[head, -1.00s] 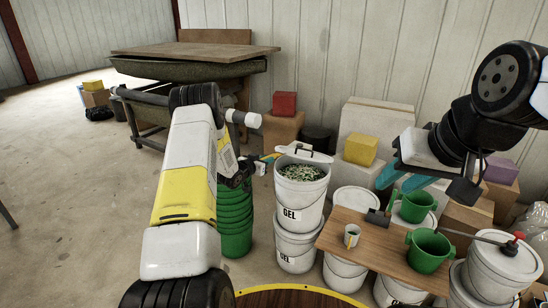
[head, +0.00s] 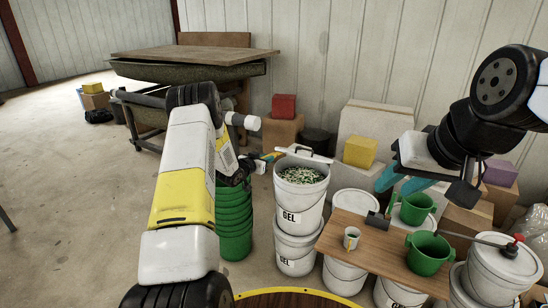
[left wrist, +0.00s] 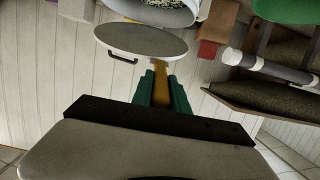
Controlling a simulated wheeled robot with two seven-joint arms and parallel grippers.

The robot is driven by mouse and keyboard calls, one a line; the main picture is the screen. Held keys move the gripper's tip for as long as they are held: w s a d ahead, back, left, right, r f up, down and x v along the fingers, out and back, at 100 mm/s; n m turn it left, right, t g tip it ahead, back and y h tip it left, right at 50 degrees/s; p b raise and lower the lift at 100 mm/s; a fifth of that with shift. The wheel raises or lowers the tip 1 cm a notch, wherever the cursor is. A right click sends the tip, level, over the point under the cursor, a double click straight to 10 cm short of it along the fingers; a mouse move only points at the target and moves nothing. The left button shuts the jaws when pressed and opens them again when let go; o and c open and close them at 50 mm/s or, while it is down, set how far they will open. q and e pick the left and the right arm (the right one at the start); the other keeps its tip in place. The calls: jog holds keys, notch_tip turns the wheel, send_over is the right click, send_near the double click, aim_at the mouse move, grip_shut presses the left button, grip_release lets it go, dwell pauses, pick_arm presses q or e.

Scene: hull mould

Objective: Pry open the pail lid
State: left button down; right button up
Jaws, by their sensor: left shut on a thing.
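The upper white GEL pail (head: 299,205) stands on another white pail. Its mouth is uncovered and shows green-and-white contents; the left wrist view shows its rim (left wrist: 200,14). The pale lid (left wrist: 150,42) with a black handle is off the mouth, seen nearly edge-on at the pail's back rim in the head view (head: 312,157). I cannot tell if it touches the rim. My left gripper (head: 264,160) is left of the pail, its teal fingers (left wrist: 162,84) shut on a yellow tool (left wrist: 161,70) whose far end meets the lid's edge. My right gripper (head: 398,181) seems open and empty.
A wooden board (head: 385,255) on pails at the right holds green jugs (head: 428,252) and a mug (head: 351,238). Stacked green buckets (head: 234,225) stand left of the GEL pail. Boxes (head: 360,151) crowd the wall.

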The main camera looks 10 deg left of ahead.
pick_arm(q)
jog(key=shift+r, duration=0.1)
jog(key=shift+r+v, duration=0.25)
jog(key=shift+v, duration=0.95)
jog(key=shift+r+v, duration=0.25)
jog(key=shift+v, duration=1)
jog(key=shift+w, duration=0.15)
